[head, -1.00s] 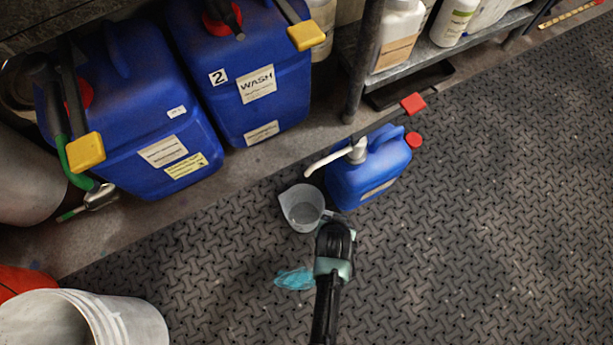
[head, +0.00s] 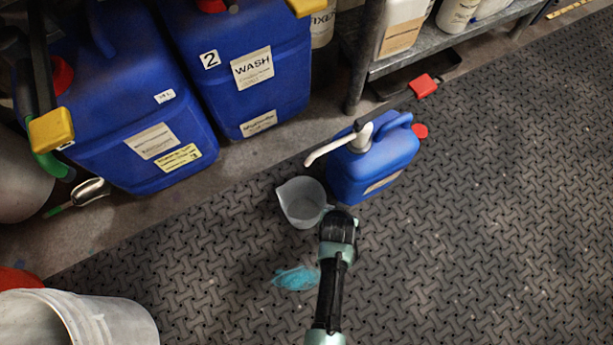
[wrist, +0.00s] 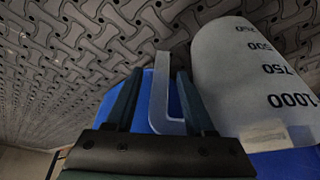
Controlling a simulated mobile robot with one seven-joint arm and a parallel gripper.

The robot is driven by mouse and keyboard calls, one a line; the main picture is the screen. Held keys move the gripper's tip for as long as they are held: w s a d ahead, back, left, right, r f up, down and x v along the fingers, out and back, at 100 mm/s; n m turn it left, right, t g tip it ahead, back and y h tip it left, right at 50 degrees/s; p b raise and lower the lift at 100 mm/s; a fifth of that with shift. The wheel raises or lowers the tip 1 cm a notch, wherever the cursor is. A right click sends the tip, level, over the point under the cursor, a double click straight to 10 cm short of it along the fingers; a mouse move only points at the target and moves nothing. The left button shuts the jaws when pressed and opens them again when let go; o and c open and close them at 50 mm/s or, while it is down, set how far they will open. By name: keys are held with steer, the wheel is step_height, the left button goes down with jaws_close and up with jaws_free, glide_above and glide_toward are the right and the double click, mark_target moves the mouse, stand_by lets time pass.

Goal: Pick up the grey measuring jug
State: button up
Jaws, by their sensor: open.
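The grey measuring jug (head: 300,204) stands upright on the dark patterned floor mat, its open top facing up. In the wrist view its wall (wrist: 255,85), with printed volume numbers, fills the right side. Its grey handle (wrist: 161,95) shows between the two fingers of my gripper (wrist: 159,72). My gripper is open, with one finger on each side of the handle; I cannot tell whether either touches it. In the head view my gripper (head: 332,218) is at the jug's lower right, its fingertips mostly hidden by my wrist.
A small blue canister (head: 375,165) with a white spout stands close to the jug's right. A blue spill (head: 296,278) lies below the jug. Large blue canisters (head: 240,75) and a metal shelf (head: 450,45) line the back. A white bucket (head: 130,320) is bottom left. The right-hand mat is clear.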

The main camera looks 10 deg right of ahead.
jaws_close()
steer(key=shift+s+f, duration=0.1)
stand_by(1.1)
